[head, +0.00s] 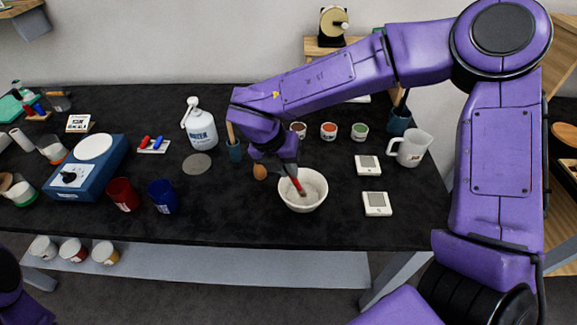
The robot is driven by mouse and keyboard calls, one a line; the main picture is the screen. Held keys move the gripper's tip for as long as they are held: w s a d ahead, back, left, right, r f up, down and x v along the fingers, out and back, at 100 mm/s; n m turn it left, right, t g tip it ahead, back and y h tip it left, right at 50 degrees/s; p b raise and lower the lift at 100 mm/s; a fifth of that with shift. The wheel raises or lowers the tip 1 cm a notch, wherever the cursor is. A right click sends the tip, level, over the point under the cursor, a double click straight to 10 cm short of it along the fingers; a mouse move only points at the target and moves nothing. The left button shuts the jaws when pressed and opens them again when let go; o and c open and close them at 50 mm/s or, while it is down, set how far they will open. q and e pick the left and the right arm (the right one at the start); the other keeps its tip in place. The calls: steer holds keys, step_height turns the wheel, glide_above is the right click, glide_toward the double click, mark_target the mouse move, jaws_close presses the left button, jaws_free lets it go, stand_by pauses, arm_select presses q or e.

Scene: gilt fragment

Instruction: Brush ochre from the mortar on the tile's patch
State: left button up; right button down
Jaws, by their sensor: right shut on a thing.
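The white mortar (303,207) stands on the black table near the middle of the head view. My right gripper (288,168) is above it, shut on a slim brush (298,185) with a reddish lower part. The brush points down into the mortar bowl; I cannot tell whether its tip touches the bottom or carries ochre. Two white tiles with grey patches lie to the right: one farther back (367,165), one nearer (377,204). My left gripper is out of view; only a purple arm part shows at lower left.
Small pots of brown (298,130), red (328,131) and green (360,131) stand behind the mortar. A white mug (411,149) is at right. Red (122,194) and blue (162,196) cups and a blue hotplate (88,172) are left. The table between mortar and tiles is clear.

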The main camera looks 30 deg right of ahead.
stand_by(0.6)
step_height(320, 180, up, 7)
steer(key=p, duration=0.5)
steer(key=shift+p, duration=0.35)
stand_by(0.3)
